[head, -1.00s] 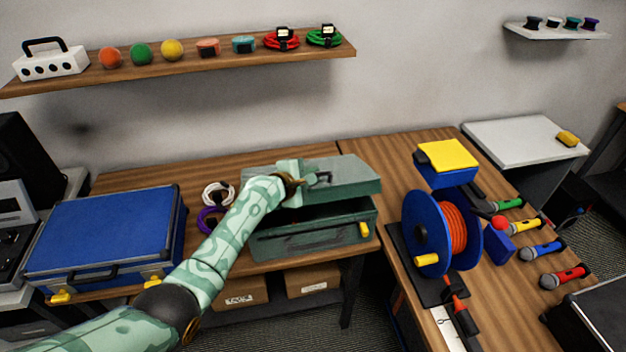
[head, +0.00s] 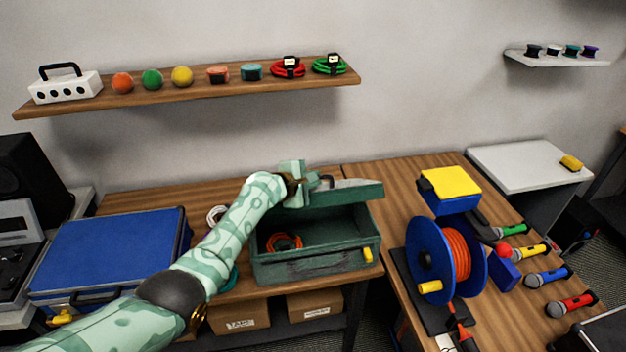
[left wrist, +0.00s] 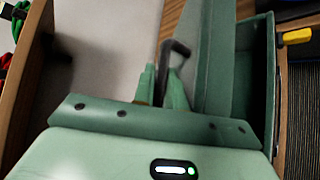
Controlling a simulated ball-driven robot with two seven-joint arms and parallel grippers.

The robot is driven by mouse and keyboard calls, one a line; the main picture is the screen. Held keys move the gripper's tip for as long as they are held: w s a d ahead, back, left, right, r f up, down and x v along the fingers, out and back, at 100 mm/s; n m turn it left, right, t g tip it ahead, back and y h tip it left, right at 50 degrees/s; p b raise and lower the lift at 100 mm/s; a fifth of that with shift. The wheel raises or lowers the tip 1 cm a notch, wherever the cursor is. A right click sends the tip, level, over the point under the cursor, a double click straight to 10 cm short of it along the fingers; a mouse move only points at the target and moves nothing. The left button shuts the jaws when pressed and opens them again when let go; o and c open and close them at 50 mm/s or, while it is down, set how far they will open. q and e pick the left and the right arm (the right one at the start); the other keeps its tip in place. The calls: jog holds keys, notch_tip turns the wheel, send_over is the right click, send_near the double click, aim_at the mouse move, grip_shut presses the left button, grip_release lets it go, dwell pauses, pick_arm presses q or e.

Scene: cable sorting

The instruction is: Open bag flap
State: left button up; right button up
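The green bag (head: 315,266) stands on the wooden table in the head view. Its flap (head: 354,195) is raised, and the inside shows with an orange-red cable coil (head: 286,241) in it. My left gripper (head: 318,183) is at the top of the flap, by its dark handle (head: 327,181). In the left wrist view the fingers of my left gripper (left wrist: 162,88) sit on both sides of the dark handle (left wrist: 178,48) and appear closed on it. The contact itself is partly hidden. My right gripper is not in view.
A blue case (head: 110,252) lies left of the bag. A blue reel with orange cable (head: 447,262) stands to the right, near several microphones. A wooden shelf (head: 200,97) with balls and coils hangs above. My left arm covers part of the table left of the bag.

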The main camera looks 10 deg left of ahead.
pick_arm(q)
jog(key=shift+o, duration=0.4)
jog(key=shift+s+a+r+p, duration=0.15)
jog(key=shift+p, duration=0.25)
jog(key=p+v, duration=0.4)
jog(key=v, duration=0.1)
jog(key=shift+r, duration=0.2)
jog(key=p+v, duration=0.2)
jog(key=v, duration=0.8)
jog(key=shift+s+a+p, duration=0.2)
jog(key=shift+s+p, duration=0.15)
jog(key=shift+p, duration=0.05)
jog(key=shift+f, duration=0.15)
